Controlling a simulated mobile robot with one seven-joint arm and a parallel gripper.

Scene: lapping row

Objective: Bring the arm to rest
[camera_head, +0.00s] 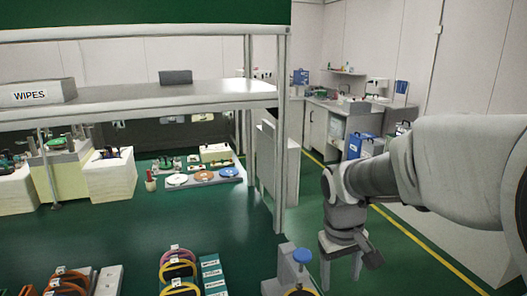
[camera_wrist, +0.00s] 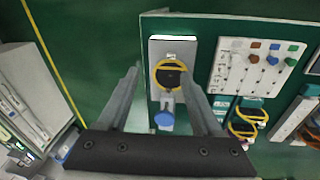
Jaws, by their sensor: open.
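My arm reaches in from the right in the head view, bent downward at the wrist. My gripper (camera_head: 342,268) hangs at its end, pointing down, right of a grey fixture (camera_head: 284,262) with a blue knob (camera_head: 302,255). In the wrist view my gripper (camera_wrist: 160,75) is open, with its two fingers apart and nothing held between them. Beyond the fingers, the same fixture shows a yellow-ringed black disc (camera_wrist: 171,76) and the blue knob (camera_wrist: 164,120). I cannot tell the exact height of the fingertips above it.
A rack with a shelf (camera_head: 150,97) holding a WIPES box (camera_head: 38,92) stands at left; its post (camera_head: 280,140) is near my arm. A board with coloured pegs (camera_wrist: 258,67) and more yellow-ringed discs (camera_wrist: 243,129) lie beside the fixture. Green floor is open behind my gripper.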

